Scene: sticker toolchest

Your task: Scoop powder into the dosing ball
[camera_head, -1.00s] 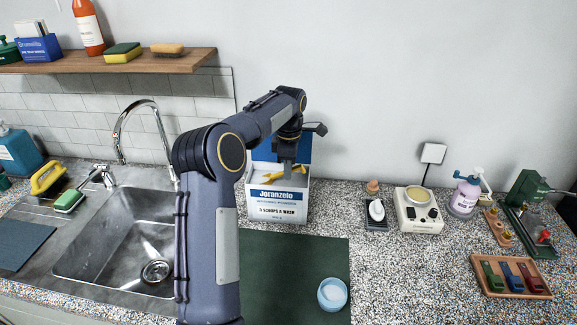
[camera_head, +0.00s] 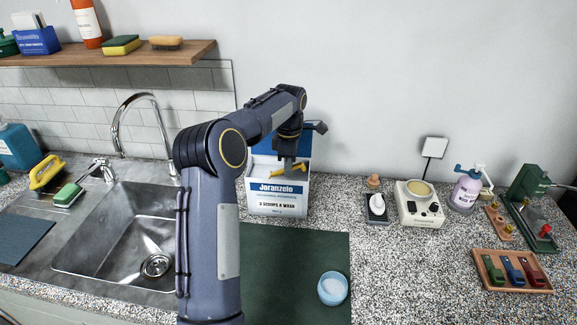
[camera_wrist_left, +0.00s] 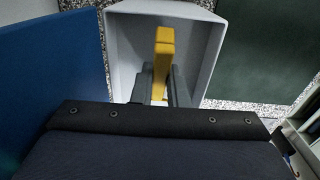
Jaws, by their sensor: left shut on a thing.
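The powder box (camera_head: 277,196), white with a blue label and an open blue lid, stands at the back of the dark green mat. My left gripper (camera_head: 288,170) points down into its open top. In the left wrist view the gripper (camera_wrist_left: 163,85) is shut on the yellow scoop's handle (camera_wrist_left: 163,48), inside the box's pale walls (camera_wrist_left: 205,35). The scoop (camera_head: 298,168) also shows at the box's mouth in the head view. Its bowl and the powder are hidden. The dosing ball (camera_head: 332,288), a light blue round cup, stands on the mat's front right. My right gripper is not in view.
A steel sink (camera_head: 120,235) with a tap lies to the left. Right of the box stand a small dark holder (camera_head: 376,210), a cream device (camera_head: 419,205), a purple bottle (camera_head: 466,190) and a wooden tray (camera_head: 511,270). The mat (camera_head: 285,260) between box and ball is clear.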

